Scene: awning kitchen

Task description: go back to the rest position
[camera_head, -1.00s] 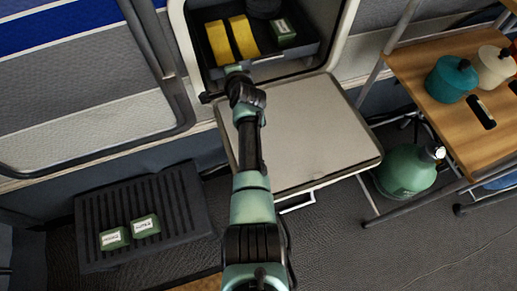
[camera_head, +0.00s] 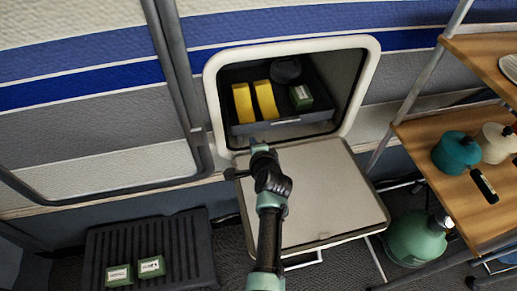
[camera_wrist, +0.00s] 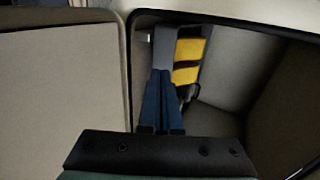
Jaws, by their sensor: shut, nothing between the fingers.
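My gripper (camera_head: 257,146) is at the end of my arm, above the inner edge of the lowered hatch door (camera_head: 335,190) and in front of the open compartment. In the head view it is small, with its fingers toward the compartment. In the wrist view its two dark blue fingers (camera_wrist: 161,78) lie close together with nothing held. Beyond them the wrist view shows part of a yellow thing (camera_wrist: 187,58) inside the compartment.
Two green boxes lie on a black crate (camera_head: 195,255) at lower left. A wooden shelf (camera_head: 425,135) and green bottle (camera_head: 415,240) stand right.

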